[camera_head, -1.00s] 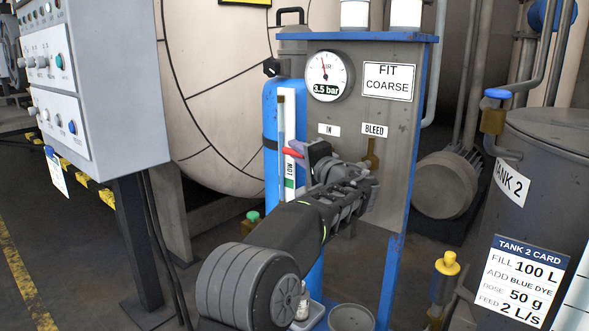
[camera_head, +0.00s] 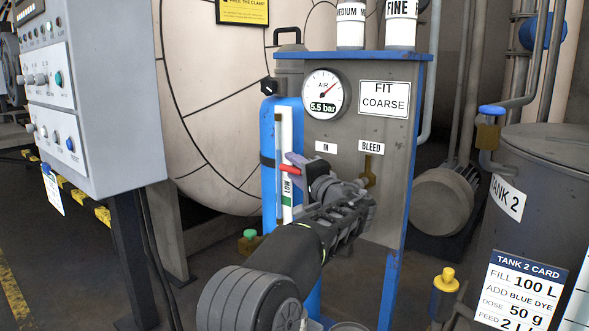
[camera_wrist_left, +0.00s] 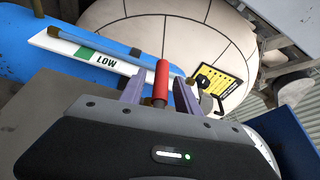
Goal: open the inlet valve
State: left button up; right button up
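The inlet valve's red lever (camera_head: 290,169) points left below the IN label (camera_head: 326,147) on the grey panel (camera_head: 390,205). My left gripper (camera_head: 300,172) is at the lever. In the left wrist view the red lever (camera_wrist_left: 161,80) stands between the two purple fingers (camera_wrist_left: 160,95), with a visible gap on each side, so the gripper looks open around it. My gripper hides most of the valve body. The round air gauge (camera_head: 326,92) above reads 5.5 bar. My right gripper is not in view.
A blue cylinder (camera_head: 269,150) and an upright LOW-marked gauge strip (camera_head: 287,210) stand close left of the lever. A brass BLEED valve (camera_head: 370,172) is right of my gripper. The control box (camera_head: 95,100) is at left, Tank 2 (camera_head: 540,190) at right.

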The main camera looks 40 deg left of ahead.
pick_arm(q)
jog(key=v, duration=0.7)
jog(key=shift+s+d+p, duration=0.15)
jog(key=shift+d+p, duration=0.25)
jog(key=shift+p, duration=0.05)
jog(key=shift+f, duration=0.1)
